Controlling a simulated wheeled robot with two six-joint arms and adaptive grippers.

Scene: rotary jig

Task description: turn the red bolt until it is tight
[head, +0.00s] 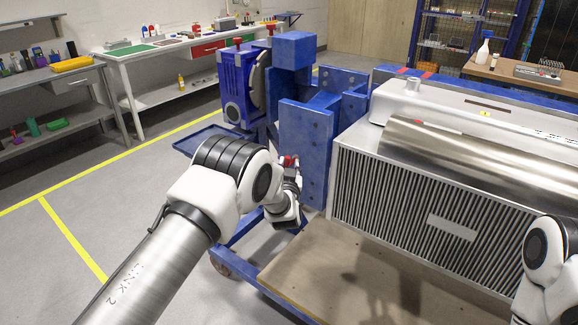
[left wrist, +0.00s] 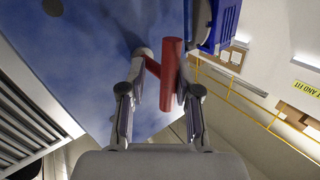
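The red bolt (left wrist: 172,75) has a thick red shaft with a thinner red bar crossing it, seen in the left wrist view. It stands against the blue face of the jig (left wrist: 85,60). In the head view only a small red part of it (head: 288,160) shows beside my left gripper (head: 290,190). The left gripper's fingers (left wrist: 165,85) are spread apart in the left wrist view, with the bolt's shaft between them and a gap on the left side. Whether a finger touches the crossbar is not clear. My right gripper is out of view.
A blue motor-like unit (head: 240,85) and blue uprights (head: 305,145) stand close by the bolt. A large finned housing with a metal cylinder (head: 470,160) fills the right. A bare brown board (head: 350,275) lies in front. Workbenches (head: 165,47) stand at the back left.

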